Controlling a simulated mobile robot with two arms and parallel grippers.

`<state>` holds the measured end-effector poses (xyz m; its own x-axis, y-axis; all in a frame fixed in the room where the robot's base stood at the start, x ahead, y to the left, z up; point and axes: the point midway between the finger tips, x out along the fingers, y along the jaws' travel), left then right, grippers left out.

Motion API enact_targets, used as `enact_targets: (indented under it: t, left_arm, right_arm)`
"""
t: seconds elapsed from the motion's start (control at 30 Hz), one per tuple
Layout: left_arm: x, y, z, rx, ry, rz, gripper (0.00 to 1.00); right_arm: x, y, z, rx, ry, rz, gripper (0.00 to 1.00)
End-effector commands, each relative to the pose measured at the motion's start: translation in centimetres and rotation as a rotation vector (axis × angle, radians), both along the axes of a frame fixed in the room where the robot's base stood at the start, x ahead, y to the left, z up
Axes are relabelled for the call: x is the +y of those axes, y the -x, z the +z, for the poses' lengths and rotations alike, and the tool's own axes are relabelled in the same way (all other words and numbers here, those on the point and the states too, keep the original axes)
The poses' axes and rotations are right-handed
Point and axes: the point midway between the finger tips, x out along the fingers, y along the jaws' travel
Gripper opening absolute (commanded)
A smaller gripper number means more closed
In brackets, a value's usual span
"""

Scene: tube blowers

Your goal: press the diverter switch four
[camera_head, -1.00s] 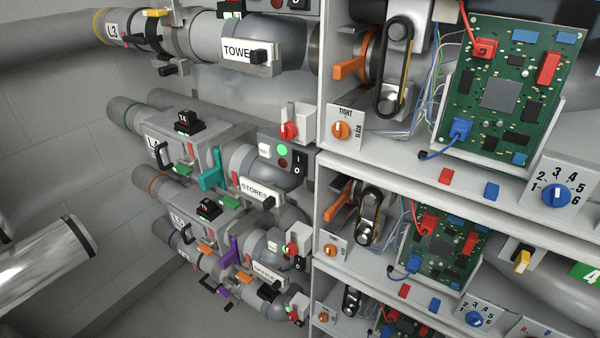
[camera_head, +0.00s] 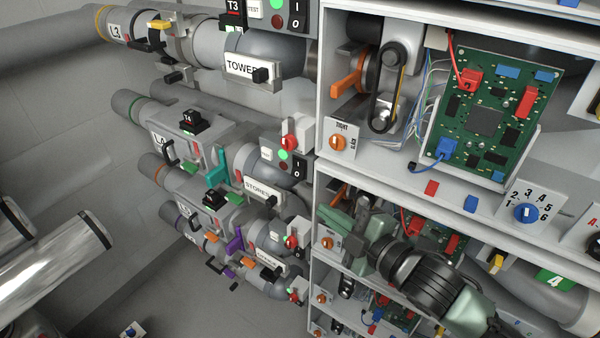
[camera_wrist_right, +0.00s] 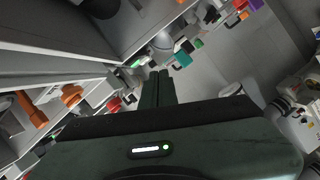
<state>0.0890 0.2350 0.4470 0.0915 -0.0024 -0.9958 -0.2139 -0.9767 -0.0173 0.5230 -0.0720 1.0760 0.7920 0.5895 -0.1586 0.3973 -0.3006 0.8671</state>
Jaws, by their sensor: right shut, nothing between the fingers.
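A green plate marked 4 (camera_head: 556,280) sits on a grey pipe at the lower right in the head view. A black block with a tag that reads like T4 (camera_head: 192,120) sits on a pipe unit at the left. I cannot tell which part is diverter switch four. My right gripper (camera_head: 352,222) is shut and empty in front of the middle shelf, left of the green plate and right of the pipe units. Its closed fingers also show in the right wrist view (camera_wrist_right: 158,88). My right arm hides part of the lower circuit board. My left gripper is not in view.
The upper shelf holds a green circuit board (camera_head: 490,120), a belt drive (camera_head: 388,90) and a blue dial (camera_head: 526,213). Pipe units with a STORES label (camera_head: 260,190) stand at the left. Shiny metal cylinders (camera_head: 55,270) are at the far left. Bare floor shows below the pipes.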

Motion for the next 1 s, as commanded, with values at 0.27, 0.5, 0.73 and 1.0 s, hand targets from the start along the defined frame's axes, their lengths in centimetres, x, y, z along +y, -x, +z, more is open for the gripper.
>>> enact_targets:
  t: [0.27,0.5,0.73,1.0]
  left_arm:
    - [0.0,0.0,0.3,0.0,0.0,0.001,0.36]
    - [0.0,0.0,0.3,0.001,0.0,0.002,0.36]
    - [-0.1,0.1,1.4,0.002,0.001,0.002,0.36]
    - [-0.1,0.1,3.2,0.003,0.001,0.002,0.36]
  right_arm:
    - [1.2,1.0,3.3,-0.122,0.048,0.094,0.0]
    - [1.3,0.9,3.3,-0.12,0.045,0.091,0.0]
    - [3.1,-1.2,3.5,-0.12,0.042,0.09,0.0]
    - [6.9,-5.6,2.9,-0.118,0.042,0.089,0.0]
